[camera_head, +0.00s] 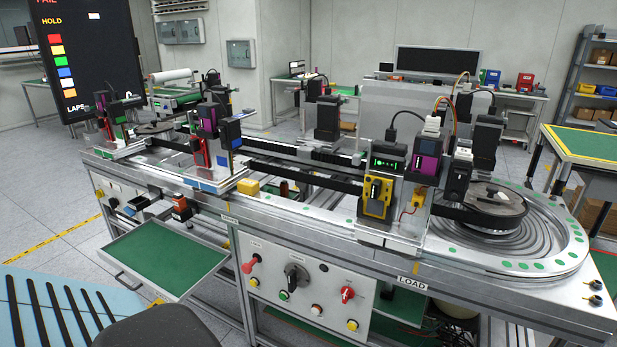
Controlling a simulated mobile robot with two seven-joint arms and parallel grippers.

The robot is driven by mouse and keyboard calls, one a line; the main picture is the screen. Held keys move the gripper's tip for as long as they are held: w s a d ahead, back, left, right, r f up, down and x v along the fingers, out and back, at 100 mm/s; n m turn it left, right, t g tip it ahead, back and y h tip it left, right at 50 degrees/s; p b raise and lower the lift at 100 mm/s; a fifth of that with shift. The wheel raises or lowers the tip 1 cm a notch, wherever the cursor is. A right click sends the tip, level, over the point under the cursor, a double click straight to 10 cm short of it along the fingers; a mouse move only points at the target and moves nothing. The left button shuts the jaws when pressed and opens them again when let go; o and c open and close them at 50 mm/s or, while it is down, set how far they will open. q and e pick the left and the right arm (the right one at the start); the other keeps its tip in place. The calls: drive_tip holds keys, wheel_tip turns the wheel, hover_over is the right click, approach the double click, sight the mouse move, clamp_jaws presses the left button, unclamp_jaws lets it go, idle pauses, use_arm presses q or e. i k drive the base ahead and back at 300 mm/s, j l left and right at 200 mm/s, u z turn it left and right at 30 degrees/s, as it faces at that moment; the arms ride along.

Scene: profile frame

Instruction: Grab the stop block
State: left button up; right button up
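None of the parts on the bench is clearly marked as the stop block, so I cannot tell for sure which one it is. A small plain yellow block (247,186) sits on the front rail of the metal bench, left of its middle. A larger unit with a yellow, black-slotted front plate (376,196) stands on the bench above the LOAD label.
The conveyor bench (312,213) runs across the view, with a round turntable (490,208) at right. A green-topped drawer (166,254) sticks out at front left. A control panel (307,282) with knobs and buttons is below. Floor is free at far left.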

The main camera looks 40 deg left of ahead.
sight(247, 186)
drive_tip(key=u, duration=1.75)
drive_tip(key=i+j+z, duration=0.75)
